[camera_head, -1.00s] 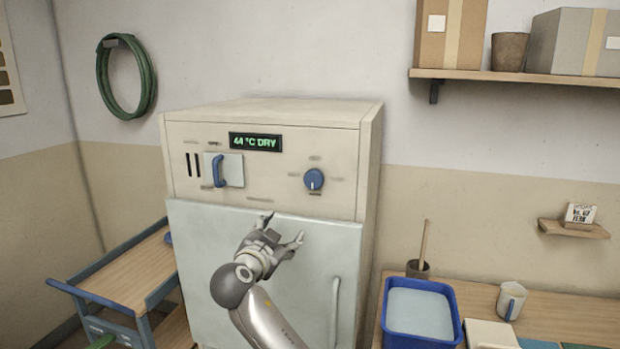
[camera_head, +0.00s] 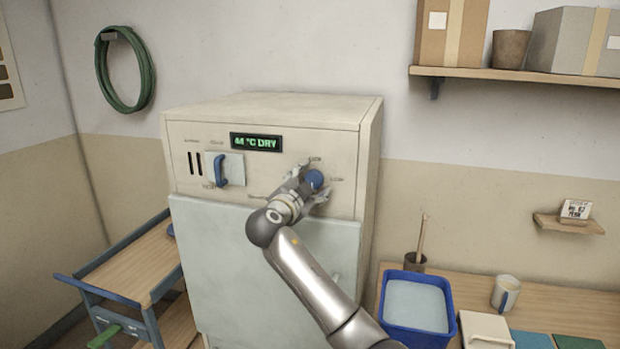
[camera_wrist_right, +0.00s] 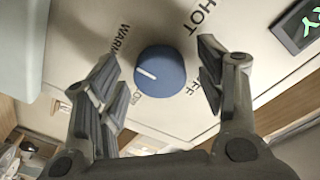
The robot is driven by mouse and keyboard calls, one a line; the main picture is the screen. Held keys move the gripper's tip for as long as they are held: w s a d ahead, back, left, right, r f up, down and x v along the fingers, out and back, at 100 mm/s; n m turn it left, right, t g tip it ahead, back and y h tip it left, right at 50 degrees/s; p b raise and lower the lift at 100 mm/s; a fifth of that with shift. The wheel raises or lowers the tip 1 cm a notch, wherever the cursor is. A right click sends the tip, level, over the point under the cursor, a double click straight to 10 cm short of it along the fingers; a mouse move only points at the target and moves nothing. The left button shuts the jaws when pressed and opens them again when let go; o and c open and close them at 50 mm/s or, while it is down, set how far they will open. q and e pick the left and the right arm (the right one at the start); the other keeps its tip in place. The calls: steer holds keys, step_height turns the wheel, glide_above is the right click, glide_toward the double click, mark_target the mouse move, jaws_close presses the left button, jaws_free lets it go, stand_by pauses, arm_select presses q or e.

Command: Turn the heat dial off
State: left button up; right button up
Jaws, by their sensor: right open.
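The blue heat dial (camera_head: 314,180) is on the upper right of the cream drying cabinet's front panel (camera_head: 270,190). My right gripper (camera_head: 311,181) is at the dial, its open fingers to either side of it. In the right wrist view the round blue dial (camera_wrist_right: 164,74) lies between the two spread fingers (camera_wrist_right: 158,88), with a visible gap on each side. Its white pointer line aims left, between the WARM label and a partly hidden label below it. HOT and a partly hidden label ending in FF also show. My left gripper is not in view.
The green display (camera_head: 256,142) reads 44 °C DRY. A blue handle (camera_head: 220,170) sits left on the panel. A wooden cart (camera_head: 130,268) stands left. A bench with a blue tub (camera_head: 388,315) and a mug (camera_head: 506,293) is at right.

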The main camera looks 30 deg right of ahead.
steer(key=shift+w+d, duration=0.1)
steer(key=shift+d, duration=0.05)
steer(key=shift+c, duration=0.3)
steer(key=c, duration=1)
steer(key=shift+o, duration=0.2)
steer(key=shift+f, duration=0.1)
